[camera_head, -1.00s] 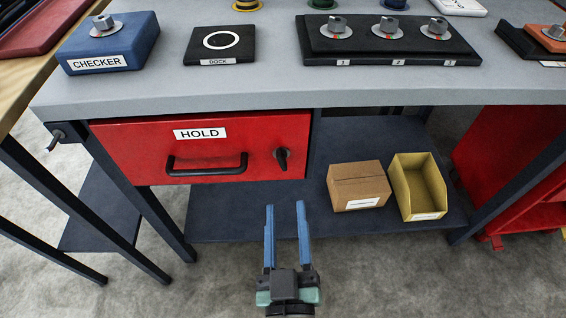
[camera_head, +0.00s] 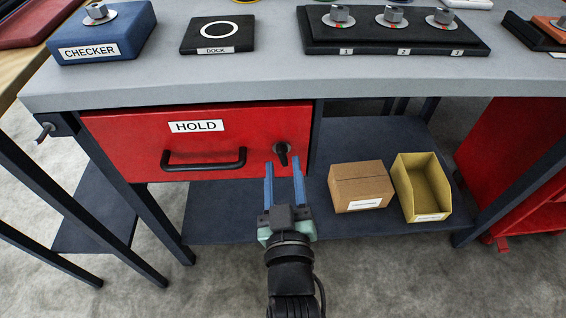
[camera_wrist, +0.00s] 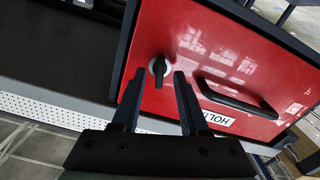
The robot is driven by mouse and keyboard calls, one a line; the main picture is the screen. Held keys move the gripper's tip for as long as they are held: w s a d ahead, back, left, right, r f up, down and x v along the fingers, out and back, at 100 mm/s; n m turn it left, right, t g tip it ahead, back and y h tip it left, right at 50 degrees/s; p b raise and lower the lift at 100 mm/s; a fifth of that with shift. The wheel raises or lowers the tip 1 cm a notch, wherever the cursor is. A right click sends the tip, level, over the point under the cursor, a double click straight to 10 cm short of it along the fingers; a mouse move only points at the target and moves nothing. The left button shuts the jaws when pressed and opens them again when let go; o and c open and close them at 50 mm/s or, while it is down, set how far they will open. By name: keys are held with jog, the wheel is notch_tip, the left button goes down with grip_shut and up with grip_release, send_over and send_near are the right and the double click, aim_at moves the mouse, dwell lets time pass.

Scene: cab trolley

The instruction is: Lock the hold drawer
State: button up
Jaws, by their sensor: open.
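The red hold drawer (camera_head: 225,137) is closed under the grey bench top, with a white HOLD label and a black bar handle (camera_head: 204,163). Its black lock knob (camera_head: 282,153) is on the right side of the front. In the wrist view the knob (camera_wrist: 158,68) shows a dark grip on a pale round base. My gripper (camera_head: 284,170) is open and empty, its blue fingers pointing at the drawer front just below the knob. In the wrist view the fingertips (camera_wrist: 153,78) appear on either side of the knob, and I cannot tell whether they touch it.
A cardboard box (camera_head: 360,187) and a yellow bin (camera_head: 421,188) stand on the lower shelf (camera_head: 225,215), right of my gripper. The bench top (camera_head: 260,76) overhangs the drawer. A bench leg (camera_head: 150,215) stands at the left.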

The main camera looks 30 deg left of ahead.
jog(key=shift+x, duration=1.1)
grip_shut()
